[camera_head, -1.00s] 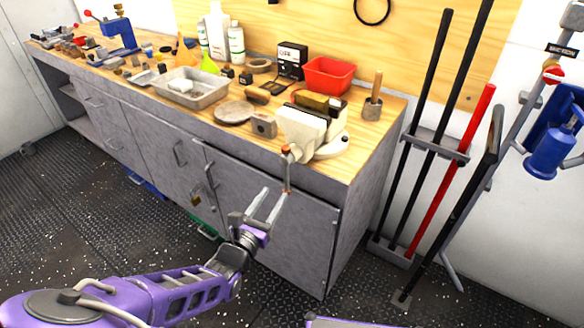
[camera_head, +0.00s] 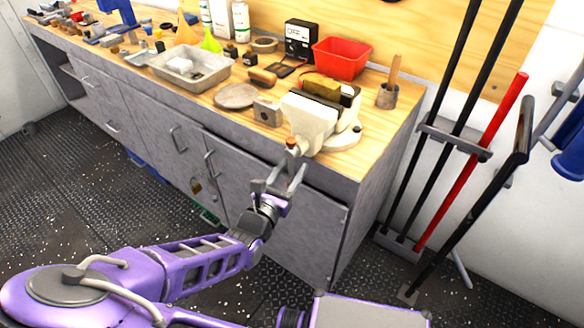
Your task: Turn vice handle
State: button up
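A cream-white bench vice (camera_head: 308,122) is fixed near the right front corner of the workbench, with a wooden block between its jaws. Its handle (camera_head: 291,146) is at the front, below the jaw. The copper-coloured top end shows, while the lower part is hidden by my gripper. My gripper (camera_head: 291,168) is just in front of the bench's front edge, right at the handle. Its two grey fingers are apart, with the handle seeming to lie between or just behind them. Whether they touch it I cannot tell.
The wooden workbench top (camera_head: 340,164) has grey cabinets below it. A metal tray (camera_head: 190,80), a round plate (camera_head: 236,95) and a red bin (camera_head: 341,59) stand left of and behind the vice. Long-handled tools (camera_head: 470,160) stand in a rack at the right.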

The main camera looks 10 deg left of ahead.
grip_shut()
dwell(1.3)
